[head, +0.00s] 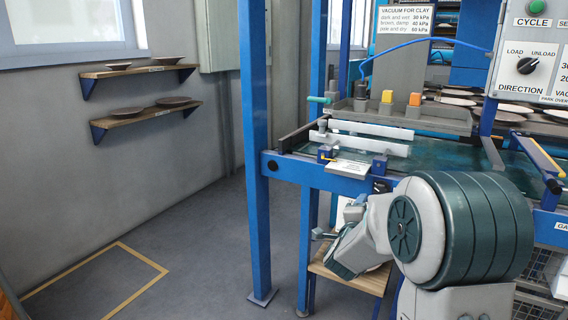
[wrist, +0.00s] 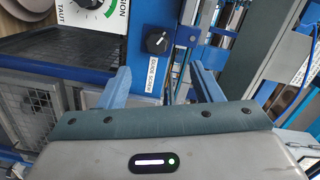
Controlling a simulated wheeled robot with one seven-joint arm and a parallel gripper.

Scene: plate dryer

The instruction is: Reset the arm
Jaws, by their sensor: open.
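My arm is folded at the lower right of the head view, in front of the blue-framed machine (head: 285,170). My gripper (wrist: 160,70) shows two blue fingers in the wrist view. They are spread apart with nothing visible between them. Beyond them are a blue panel with a black knob (wrist: 157,40) and a small white label. In the head view my gripper points left and down, below the machine's front edge, and its fingertips are too small to make out clearly.
A small wooden stand (head: 341,277) is close below my gripper. A control box (head: 530,62) hangs at the upper right. Two wall shelves (head: 145,117) hold plates at the left. The grey floor (head: 205,240) at left is clear, with a yellow taped outline.

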